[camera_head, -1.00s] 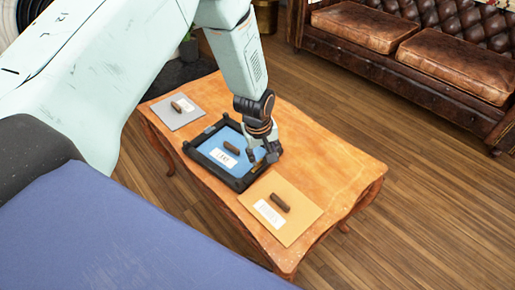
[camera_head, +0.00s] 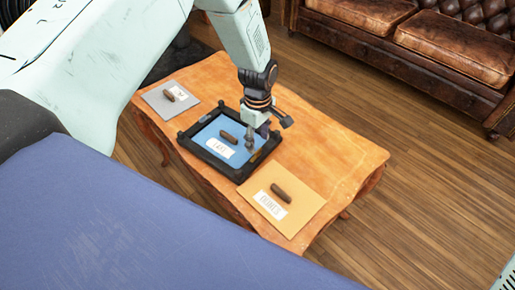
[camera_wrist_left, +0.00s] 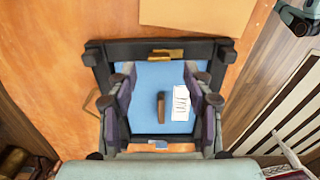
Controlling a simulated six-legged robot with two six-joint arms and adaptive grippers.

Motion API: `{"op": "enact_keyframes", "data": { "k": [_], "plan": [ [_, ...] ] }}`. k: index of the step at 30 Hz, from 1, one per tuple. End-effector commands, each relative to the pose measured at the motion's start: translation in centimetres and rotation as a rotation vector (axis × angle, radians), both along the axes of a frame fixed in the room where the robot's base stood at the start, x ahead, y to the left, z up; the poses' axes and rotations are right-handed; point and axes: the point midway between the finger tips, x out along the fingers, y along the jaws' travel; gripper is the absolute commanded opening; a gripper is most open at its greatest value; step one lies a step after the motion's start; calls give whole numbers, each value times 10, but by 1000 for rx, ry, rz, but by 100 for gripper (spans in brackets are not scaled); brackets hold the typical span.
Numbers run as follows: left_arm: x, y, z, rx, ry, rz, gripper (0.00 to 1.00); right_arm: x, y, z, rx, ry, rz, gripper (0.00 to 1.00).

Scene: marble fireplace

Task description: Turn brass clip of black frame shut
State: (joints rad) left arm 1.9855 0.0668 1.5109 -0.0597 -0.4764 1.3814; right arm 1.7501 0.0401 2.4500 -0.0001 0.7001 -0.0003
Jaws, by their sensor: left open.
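The black frame (camera_head: 212,166) lies flat on the wooden table, around a blue panel (camera_head: 205,137) with a brown handle (camera_head: 229,137) and a white label (camera_head: 220,148). The brass clip (camera_wrist_left: 166,53) shows on the frame's upper bar in the left wrist view, lying along the bar near its middle. My left gripper (camera_head: 257,138) is open above the right part of the frame. In the left wrist view the spread fingers (camera_wrist_left: 160,82) straddle the panel, below the clip in the picture. Nothing is between them at their tips. My right gripper is out of view.
An orange panel (camera_head: 300,209) with a handle and label lies near the frame. A grey panel (camera_head: 178,107) lies on its other side. A thin brass loop (camera_wrist_left: 92,103) juts from the frame's left side. A brown leather sofa (camera_head: 450,55) stands beyond open wooden floor.

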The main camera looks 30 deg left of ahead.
Motion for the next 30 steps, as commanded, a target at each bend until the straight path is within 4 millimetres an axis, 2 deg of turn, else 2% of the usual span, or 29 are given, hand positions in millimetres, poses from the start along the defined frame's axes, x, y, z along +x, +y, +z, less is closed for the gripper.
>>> {"op": "enact_keyframes", "data": {
  "k": [1,7,19,30],
  "plan": [
    [0,0,-12,0,1,-1,51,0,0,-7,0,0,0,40],
    [2,1,-34,0,-1,-1,51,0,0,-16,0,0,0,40],
    [3,2,-39,1,-2,-1,50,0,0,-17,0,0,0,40],
    [3,2,-39,1,-2,-1,19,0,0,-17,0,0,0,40]
  ]
}}
